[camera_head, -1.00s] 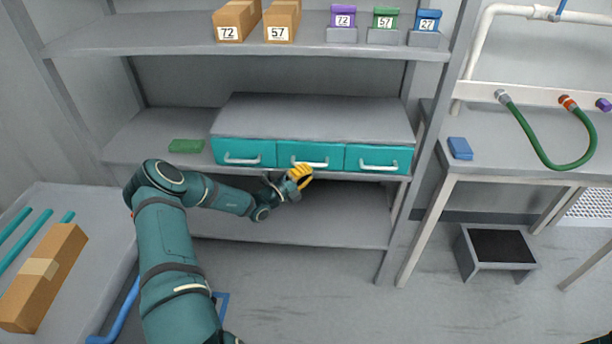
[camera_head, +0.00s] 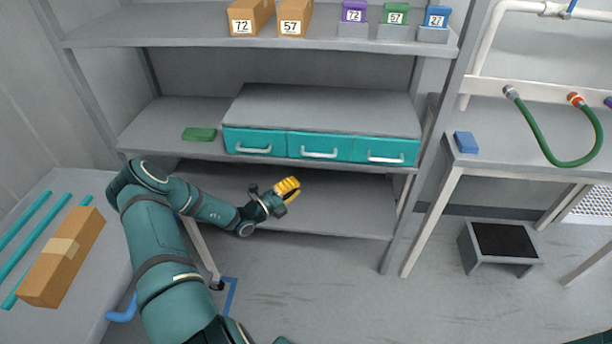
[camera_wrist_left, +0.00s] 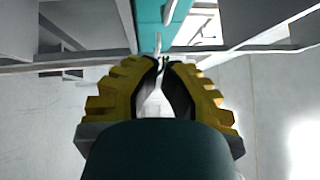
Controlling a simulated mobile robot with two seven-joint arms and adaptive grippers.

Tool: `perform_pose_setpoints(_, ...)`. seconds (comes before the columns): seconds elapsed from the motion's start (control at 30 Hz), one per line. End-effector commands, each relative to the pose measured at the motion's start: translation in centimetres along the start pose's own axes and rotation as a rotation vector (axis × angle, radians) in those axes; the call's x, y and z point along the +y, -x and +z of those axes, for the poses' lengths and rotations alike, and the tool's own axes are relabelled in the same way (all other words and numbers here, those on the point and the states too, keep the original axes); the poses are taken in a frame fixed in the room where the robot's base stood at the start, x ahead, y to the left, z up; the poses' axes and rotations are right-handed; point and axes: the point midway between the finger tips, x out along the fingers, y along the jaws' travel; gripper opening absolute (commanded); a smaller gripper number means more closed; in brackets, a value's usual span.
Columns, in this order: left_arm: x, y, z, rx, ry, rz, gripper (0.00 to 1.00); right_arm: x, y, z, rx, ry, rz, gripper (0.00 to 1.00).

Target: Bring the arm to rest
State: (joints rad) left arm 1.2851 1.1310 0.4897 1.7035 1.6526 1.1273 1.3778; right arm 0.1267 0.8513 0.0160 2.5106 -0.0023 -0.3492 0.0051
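My left arm (camera_head: 160,240) comes in from the bottom left in the head view. Its gripper (camera_head: 289,188), with yellow ridged fingers, is in the air in front of the lower shelf, below the teal drawers, touching nothing that I can see. A teal strip, seemingly a drawer front, shows beyond the fingertips. My right gripper is not in view.
A grey cabinet (camera_head: 325,108) with three teal drawers, all looking shut, stands on the middle shelf. A side table (camera_head: 45,200) at left carries a cardboard box (camera_head: 62,257) and teal tubes. A bench (camera_head: 530,165) and step stool (camera_head: 500,246) stand at right. Floor in front is mostly clear.

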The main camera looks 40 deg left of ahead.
Motion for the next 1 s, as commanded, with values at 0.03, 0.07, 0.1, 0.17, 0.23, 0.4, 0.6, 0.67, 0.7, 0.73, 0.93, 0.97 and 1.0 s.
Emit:
perform_pose_setpoints(0.03,0.0,0.8,0.1,-0.001,0.0,0.002,0.0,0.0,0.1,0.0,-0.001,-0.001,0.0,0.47)
perform_pose_setpoints(0.07,0.0,1.1,0.1,-0.001,-0.001,0.001,0.0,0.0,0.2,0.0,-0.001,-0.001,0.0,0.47)
perform_pose_setpoints(0.1,-0.1,1.4,0.0,0.0,0.0,0.0,0.0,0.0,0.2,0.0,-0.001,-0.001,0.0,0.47)
perform_pose_setpoints(0.17,-0.1,1.8,0.0,0.0,0.0,0.0,0.0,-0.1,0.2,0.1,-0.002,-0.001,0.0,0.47)
perform_pose_setpoints(0.23,0.0,2.0,0.0,0.0,0.0,0.0,0.0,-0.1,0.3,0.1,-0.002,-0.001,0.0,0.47)
perform_pose_setpoints(0.4,0.0,2.2,0.0,0.0,0.0,0.0,0.0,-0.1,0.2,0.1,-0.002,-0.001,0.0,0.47)
perform_pose_setpoints(0.6,0.2,1.1,-2.7,0.088,-0.04,0.025,0.0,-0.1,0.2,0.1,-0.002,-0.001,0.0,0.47)
perform_pose_setpoints(0.67,0.4,0.2,-5.3,0.175,-0.084,0.047,0.0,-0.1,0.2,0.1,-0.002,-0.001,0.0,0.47)
perform_pose_setpoints(0.7,0.5,-0.4,-7.6,0.25,-0.125,0.062,0.0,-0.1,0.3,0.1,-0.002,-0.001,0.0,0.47)
perform_pose_setpoints(0.73,0.6,-0.7,-9.5,0.315,-0.162,0.074,0.0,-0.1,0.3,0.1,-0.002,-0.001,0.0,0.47)
perform_pose_setpoints(0.93,1.4,0.2,-23.3,0.849,-0.537,0.084,0.0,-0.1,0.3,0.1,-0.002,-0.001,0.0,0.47)
perform_pose_setpoints(0.97,1.5,0.9,-25.3,0.939,-0.611,0.066,0.0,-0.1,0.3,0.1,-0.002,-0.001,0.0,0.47)
perform_pose_setpoints(1.0,1.7,2.0,-27.9,1.068,-0.721,0.034,0.0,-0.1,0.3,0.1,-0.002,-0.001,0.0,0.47)
